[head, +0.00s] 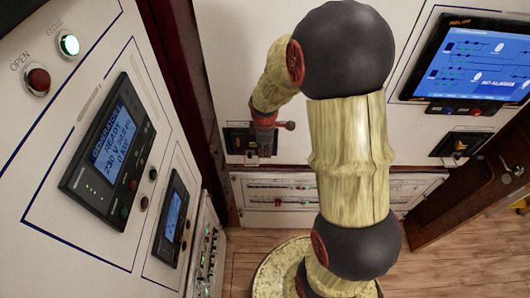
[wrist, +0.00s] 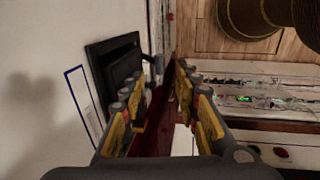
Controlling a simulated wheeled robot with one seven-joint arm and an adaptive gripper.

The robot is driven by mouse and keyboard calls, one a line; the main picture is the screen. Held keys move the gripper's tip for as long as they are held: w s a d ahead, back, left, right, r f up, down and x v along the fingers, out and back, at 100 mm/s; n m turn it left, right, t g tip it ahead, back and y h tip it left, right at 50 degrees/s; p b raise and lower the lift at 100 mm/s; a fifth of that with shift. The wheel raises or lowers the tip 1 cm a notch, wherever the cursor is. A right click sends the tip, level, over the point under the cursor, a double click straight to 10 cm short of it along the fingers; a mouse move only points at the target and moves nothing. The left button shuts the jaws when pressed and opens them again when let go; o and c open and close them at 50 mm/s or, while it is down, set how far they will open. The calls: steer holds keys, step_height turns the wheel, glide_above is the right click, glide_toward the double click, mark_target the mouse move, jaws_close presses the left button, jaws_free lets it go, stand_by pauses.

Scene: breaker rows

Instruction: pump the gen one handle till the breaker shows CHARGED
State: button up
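A black breaker unit (head: 238,138) is set in the white panel at the back, partly hidden by my wrist. It also shows in the wrist view (wrist: 112,62), left of the fingers. A short grey handle (wrist: 158,68) sticks out from its right side, near my fingertips. I cannot tell whether the fingers touch it. My gripper (wrist: 167,72) has its two yellow-padded fingers spread, with a gap between them. In the head view my gripper (head: 264,142) is in front of the unit, small and partly hidden. No label naming the unit and no CHARGED flag can be read.
A second black unit (head: 460,146) sits at right under a blue screen (head: 475,62). Wooden floor (head: 450,265) is open below.

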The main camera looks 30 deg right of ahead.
steer(key=shift+w+d+f, duration=0.1)
steer(key=shift+w+f, duration=0.05)
steer(key=shift+f, duration=0.7)
steer(key=shift+w+d+f, duration=0.1)
steer(key=shift+w+f, duration=0.05)
steer(key=shift+f, duration=0.7)
steer(key=shift+w+d+f, duration=0.1)
steer(key=shift+w+f, duration=0.05)
steer(key=shift+f, duration=0.7)
steer(key=c, duration=0.3)
jaws_close()
